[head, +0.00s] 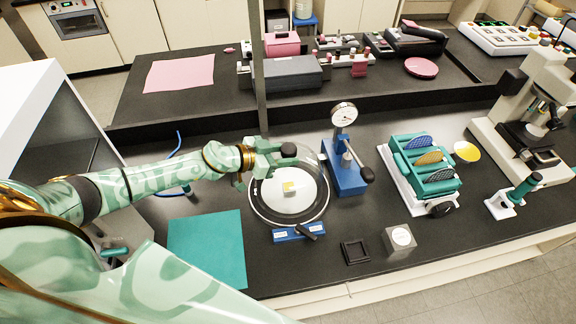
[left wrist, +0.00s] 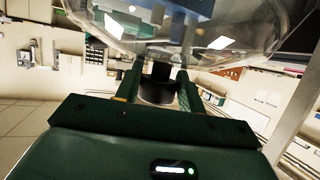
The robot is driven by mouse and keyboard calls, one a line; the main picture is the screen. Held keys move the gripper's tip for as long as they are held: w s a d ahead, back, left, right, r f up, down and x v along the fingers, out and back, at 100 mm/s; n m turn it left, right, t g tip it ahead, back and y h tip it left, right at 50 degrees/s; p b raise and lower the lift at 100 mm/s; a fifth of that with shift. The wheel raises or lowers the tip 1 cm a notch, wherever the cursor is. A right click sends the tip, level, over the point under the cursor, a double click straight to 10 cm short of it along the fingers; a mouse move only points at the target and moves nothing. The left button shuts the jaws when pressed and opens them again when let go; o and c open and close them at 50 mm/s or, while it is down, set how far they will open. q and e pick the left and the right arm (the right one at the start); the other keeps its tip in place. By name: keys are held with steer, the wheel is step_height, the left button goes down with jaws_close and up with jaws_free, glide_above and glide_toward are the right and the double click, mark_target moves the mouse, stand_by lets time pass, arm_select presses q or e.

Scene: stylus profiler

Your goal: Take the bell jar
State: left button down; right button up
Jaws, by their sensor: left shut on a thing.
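The clear bell jar (head: 316,172) is a glass dome with a dark knob on top. It is over a round white plate (head: 290,207) with a small yellow and white piece on it. I cannot tell whether the jar's rim touches the plate. My left gripper (head: 283,152) is shut on the knob, reaching in from the left. In the left wrist view the gripper's fingers (left wrist: 157,88) are on either side of the dark knob, and the glass dome (left wrist: 180,30) fills the top. My right gripper is not in view.
A blue stand with a dial gauge (head: 344,165) is close to the right of the jar. A blue block (head: 299,233) lies in front. A teal mat (head: 208,248) lies front left. A teal rack (head: 425,170) stands further right. A grey post (head: 258,80) rises behind.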

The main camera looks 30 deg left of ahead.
arm_select(q)
steer(key=shift+s+f, duration=0.45)
steer(key=shift+f, duration=0.25)
steer(key=r+p, duration=0.2)
steer(key=r, duration=0.2)
steer(key=shift+w+p, duration=0.2)
steer(key=shift+p, duration=0.15)
steer(key=s+d+r+p, duration=0.7)
steer(key=s+d+r, duration=0.1)
steer(key=d+r, duration=0.1)
steer(key=shift+s+d+r, duration=0.25)
steer(key=shift+s+d, duration=0.1)
steer(key=shift+d, duration=0.55)
